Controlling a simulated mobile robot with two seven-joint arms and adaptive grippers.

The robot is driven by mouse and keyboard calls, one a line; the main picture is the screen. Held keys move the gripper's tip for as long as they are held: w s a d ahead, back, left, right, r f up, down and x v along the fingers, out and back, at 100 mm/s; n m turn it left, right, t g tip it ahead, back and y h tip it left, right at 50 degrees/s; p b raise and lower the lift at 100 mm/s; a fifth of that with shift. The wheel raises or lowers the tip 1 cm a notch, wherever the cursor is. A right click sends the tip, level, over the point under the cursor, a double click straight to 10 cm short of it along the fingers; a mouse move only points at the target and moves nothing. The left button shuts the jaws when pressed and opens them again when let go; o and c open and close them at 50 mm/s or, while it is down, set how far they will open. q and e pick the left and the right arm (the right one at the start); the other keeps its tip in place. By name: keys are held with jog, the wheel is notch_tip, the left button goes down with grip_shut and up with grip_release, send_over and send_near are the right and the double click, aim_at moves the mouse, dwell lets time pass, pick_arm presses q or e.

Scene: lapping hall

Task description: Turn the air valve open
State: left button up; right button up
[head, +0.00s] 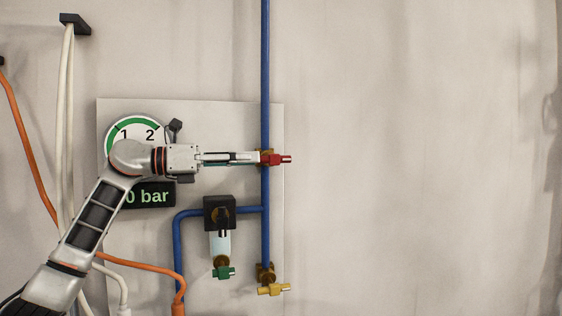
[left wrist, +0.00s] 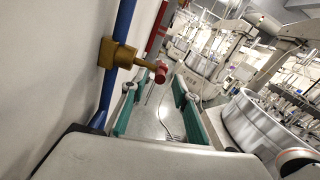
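The red air valve handle (head: 282,159) sits on a brass valve body (left wrist: 119,54) on the vertical blue pipe (head: 265,75). In the head view the handle lies about horizontal across the pipe. My left gripper (head: 257,158) reaches in from the left at the handle's height, its tips close to it. In the left wrist view the teal finger pads of the gripper (left wrist: 154,92) are apart with nothing between them. The red handle end (left wrist: 160,72) shows just beyond the tips; I cannot tell whether they touch. My right gripper is not in view.
My left arm partly covers the round gauge (head: 131,127) and the display (head: 152,195), which shows "0 bar". Orange hose (head: 141,265) hangs left. The wall at right is bare.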

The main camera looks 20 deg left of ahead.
aim_at(278, 160)
pick_arm(q)
jog(key=p+x, duration=0.1)
jog(key=x, duration=0.3)
jog(key=p+x, duration=0.1)
jog(key=x, duration=0.3)
jog(key=shift+d+f, duration=0.1)
jog(key=shift+f, duration=0.15)
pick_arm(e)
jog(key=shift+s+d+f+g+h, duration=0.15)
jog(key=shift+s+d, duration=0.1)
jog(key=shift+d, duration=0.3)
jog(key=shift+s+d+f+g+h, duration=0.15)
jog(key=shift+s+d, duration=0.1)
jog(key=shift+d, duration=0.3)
pick_arm(q)
grip_shut()
